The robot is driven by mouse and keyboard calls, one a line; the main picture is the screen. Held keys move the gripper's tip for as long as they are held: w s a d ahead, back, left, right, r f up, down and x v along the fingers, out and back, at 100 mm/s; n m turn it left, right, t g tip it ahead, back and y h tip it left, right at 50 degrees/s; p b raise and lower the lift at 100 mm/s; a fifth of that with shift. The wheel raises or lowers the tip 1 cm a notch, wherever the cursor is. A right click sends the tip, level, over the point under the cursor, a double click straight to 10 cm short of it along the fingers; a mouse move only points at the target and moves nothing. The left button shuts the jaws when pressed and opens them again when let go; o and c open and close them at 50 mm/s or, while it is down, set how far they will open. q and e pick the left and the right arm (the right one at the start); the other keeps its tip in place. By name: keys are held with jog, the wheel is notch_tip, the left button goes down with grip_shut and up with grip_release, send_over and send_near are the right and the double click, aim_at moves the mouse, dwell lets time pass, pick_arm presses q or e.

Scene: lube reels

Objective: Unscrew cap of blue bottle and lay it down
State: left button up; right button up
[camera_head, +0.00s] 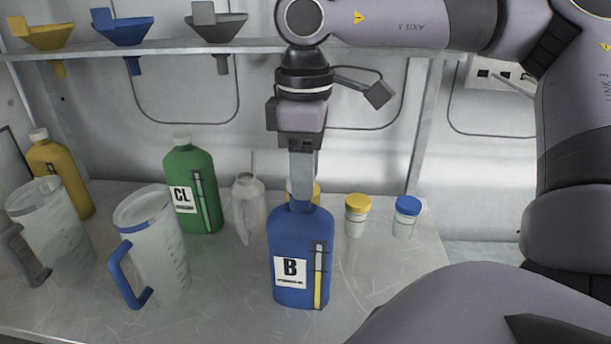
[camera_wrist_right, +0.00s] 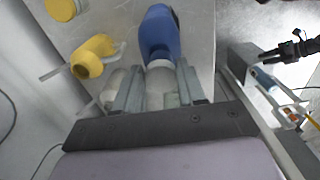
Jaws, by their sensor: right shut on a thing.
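The blue bottle (camera_head: 288,240), labelled B, stands upright on the table in the head view. It also shows at the top of the right wrist view (camera_wrist_right: 159,32). My right gripper (camera_head: 302,200) points straight down at the bottle's top, and its fingers hide the cap in the head view. In the right wrist view a white cap (camera_wrist_right: 160,64) lies between the two fingertips of my right gripper (camera_wrist_right: 160,70), next to the blue bottle's neck. The right gripper is shut on it. Whether the cap is still seated on the neck is hard to tell. My left gripper is not in view.
Left of the bottle stand a pale can (camera_head: 248,205), a green bottle (camera_head: 196,200), two clear jugs (camera_head: 165,240) (camera_head: 55,225) and a yellow bottle (camera_head: 62,170). Right of it are cups with yellow (camera_head: 358,203) and blue (camera_head: 407,206) lids. Front right table is partly hidden by my arm.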

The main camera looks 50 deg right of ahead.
jog(key=shift+r, duration=2.75)
